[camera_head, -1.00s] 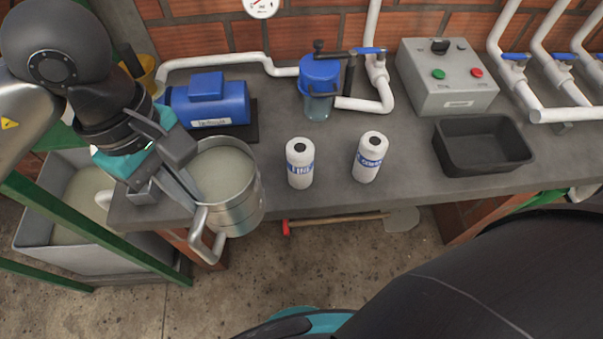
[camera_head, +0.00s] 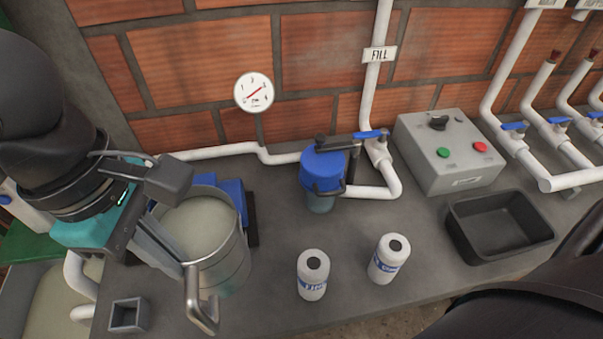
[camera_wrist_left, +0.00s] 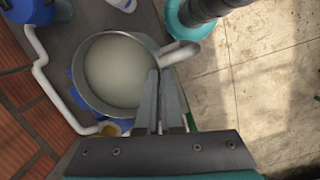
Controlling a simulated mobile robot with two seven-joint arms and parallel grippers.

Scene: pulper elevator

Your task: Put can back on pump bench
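The metal can (camera_head: 222,268) is full of murky grey-green liquid and has a bent handle on its near side. It is upright or nearly so, over the left part of the grey pump bench (camera_head: 270,300), in front of the blue pump motor (camera_head: 233,192), which it partly hides. My left gripper (camera_head: 180,255) is closed at the can's left side. In the left wrist view, the fingers (camera_wrist_left: 166,95) pinch the rim of the can (camera_wrist_left: 122,72). I cannot tell whether the can's base touches the bench. My right gripper is not in view.
A blue-lidded filter (camera_head: 322,172), white pipes, a grey control box (camera_head: 448,160) and a black tray (camera_head: 500,225) line the bench. A small square grey holder (camera_head: 129,315) sits at the left edge.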

